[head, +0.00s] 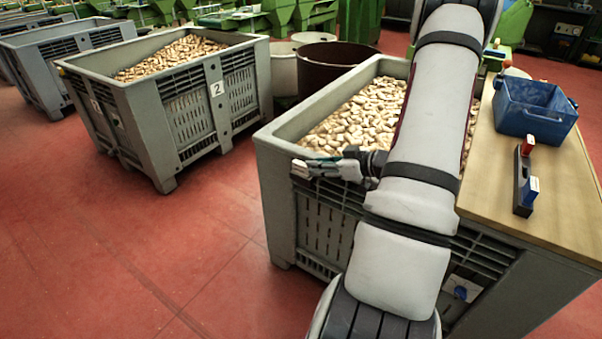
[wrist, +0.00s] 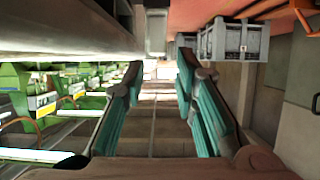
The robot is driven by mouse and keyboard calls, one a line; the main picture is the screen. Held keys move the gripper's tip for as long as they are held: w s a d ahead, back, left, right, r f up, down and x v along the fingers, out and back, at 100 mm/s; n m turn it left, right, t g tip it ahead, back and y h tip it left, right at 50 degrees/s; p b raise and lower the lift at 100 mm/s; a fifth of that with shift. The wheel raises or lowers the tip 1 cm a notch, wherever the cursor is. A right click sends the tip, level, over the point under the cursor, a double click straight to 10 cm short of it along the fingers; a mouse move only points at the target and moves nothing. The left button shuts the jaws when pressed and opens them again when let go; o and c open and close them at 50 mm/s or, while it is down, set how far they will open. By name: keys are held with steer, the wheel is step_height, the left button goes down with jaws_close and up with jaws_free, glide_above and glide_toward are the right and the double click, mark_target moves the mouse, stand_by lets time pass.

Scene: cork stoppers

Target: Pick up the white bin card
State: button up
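A pale card with a blue mark (head: 462,288) is on the front of the near grey crate (head: 285,205), low at the right and just right of my arm. I cannot tell for sure that it is the white bin card. Another white card, with a "2" (head: 217,89), is on the second crate (head: 165,125). My gripper (head: 305,170) is at the near crate's front rim, left of my arm and well away from both cards. In the wrist view its teal-padded fingers (wrist: 160,95) stand apart with nothing seen between them.
The near crate is full of cork stoppers (head: 345,125). A wooden board (head: 545,215) at the right carries a blue tub (head: 535,107) and a dark holder (head: 522,185) with red, white and blue pieces. Red floor (head: 150,255) is clear at the left.

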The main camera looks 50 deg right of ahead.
mark_target(303, 163)
steer(key=shift+b+x, duration=0.9)
steer(key=shift+x, duration=2.5)
steer(key=shift+d+f, duration=0.1)
steer(key=shift+c, duration=0.6)
jaws_close()
